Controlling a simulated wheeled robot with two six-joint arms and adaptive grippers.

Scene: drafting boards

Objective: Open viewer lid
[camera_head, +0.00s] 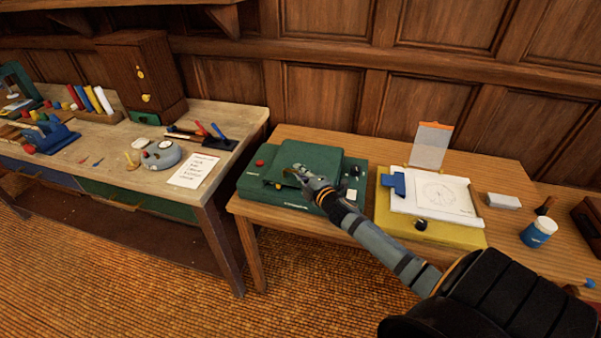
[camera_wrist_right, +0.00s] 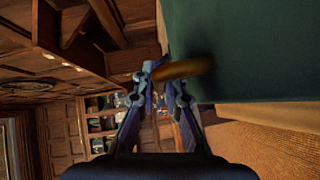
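The green viewer (camera_head: 255,185) sits on the wooden table with its flat green lid (camera_head: 310,157) on top. The lid looks down or nearly down; I cannot tell whether it is slightly raised. My right gripper (camera_head: 296,172) is at the lid's front edge. In the right wrist view its fingertips (camera_wrist_right: 158,73) are close together at the end of a brass tab (camera_wrist_right: 190,67), which stands out beside the green lid surface (camera_wrist_right: 245,50). The fingers appear closed on the tab, partly hiding it. My left gripper is not in view.
A yellow board (camera_head: 440,232) with a paper drawing and blue clip stands right of the viewer, under my forearm. A red knob (camera_head: 260,163) is on the viewer's left side. A blue-and-white jar (camera_head: 538,233) stands further right. A separate bench (camera_head: 120,175) is left, across a gap.

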